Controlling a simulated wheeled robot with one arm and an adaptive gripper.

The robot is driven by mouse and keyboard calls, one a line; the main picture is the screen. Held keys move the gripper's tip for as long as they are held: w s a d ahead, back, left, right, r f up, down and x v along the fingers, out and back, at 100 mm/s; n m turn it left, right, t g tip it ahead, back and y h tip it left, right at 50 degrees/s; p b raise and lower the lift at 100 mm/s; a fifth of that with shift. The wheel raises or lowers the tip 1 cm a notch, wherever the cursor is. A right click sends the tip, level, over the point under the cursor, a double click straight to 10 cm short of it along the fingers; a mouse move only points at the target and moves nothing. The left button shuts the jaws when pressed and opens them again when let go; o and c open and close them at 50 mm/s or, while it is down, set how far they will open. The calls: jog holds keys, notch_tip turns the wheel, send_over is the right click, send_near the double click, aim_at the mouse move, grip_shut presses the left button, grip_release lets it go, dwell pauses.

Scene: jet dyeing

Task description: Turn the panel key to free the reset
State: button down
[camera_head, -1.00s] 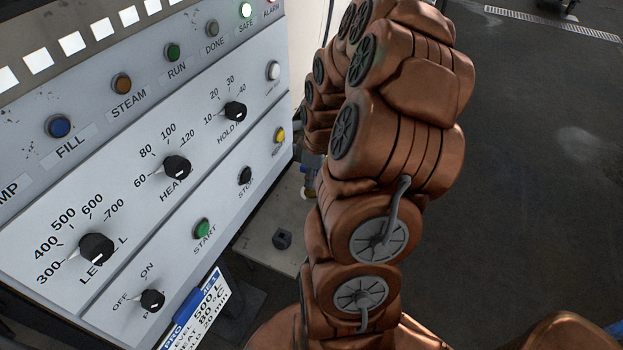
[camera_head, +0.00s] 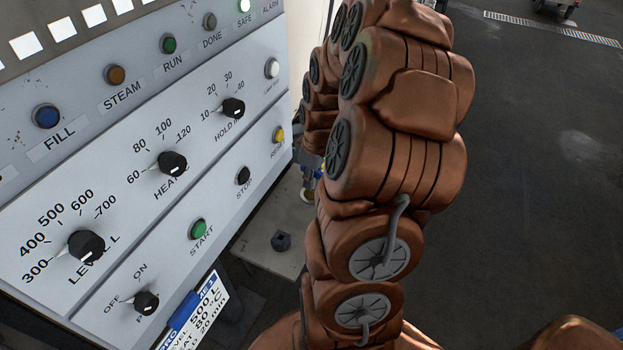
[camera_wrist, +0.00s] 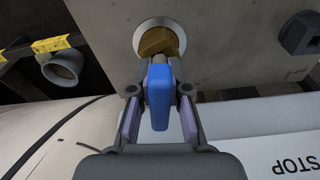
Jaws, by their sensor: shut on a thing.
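In the wrist view, the panel key shows as a blue handle (camera_wrist: 159,96) held between the two fingers of my gripper (camera_wrist: 159,100). The handle meets a brass piece (camera_wrist: 158,41) set in a round silver collar (camera_wrist: 143,34) on a grey face. I cannot tell how far the key is turned. In the head view, the yellow reset button (camera_head: 279,134) sits at the right end of the panel's lower row, its label partly cut off. My gripper is mostly hidden behind my arm there.
The control panel (camera_head: 120,215) fills the left of the head view, with several knobs and lamps. The green start button (camera_head: 198,230) and dark stop button (camera_head: 243,175) are on its lower row. The wrist view shows a grey pipe end (camera_wrist: 62,68) at left. Open floor lies right.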

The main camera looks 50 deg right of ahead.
jog(key=c, duration=1)
grip_release()
jog(key=shift+c, duration=0.2)
jog(key=r, duration=0.4)
jog(key=s+r, duration=0.1)
jog(key=r, duration=0.7)
jog(key=shift+s+d, duration=0.15)
jog(key=shift+s, duration=0.05)
jog(key=s+a+r+g+p, duration=0.1)
jog(key=s+a+r+p, duration=0.1)
jog(key=a, duration=0.7)
jog(key=s+a+r+g+p, duration=0.1)
jog(key=s+a+r, duration=0.15)
jog(key=a, duration=0.65)
jog(key=s+a+r+m+g+p, duration=0.1)
jog(key=s+a+m+p, duration=0.1)
jog(key=s+a, duration=0.7)
jog(key=s+p, duration=0.1)
jog(key=s, duration=0.1)
jog(key=shift+s+a+r, duration=0.25)
jog(key=shift+s+a, duration=0.1)
jog(key=shift+a, duration=0.05)
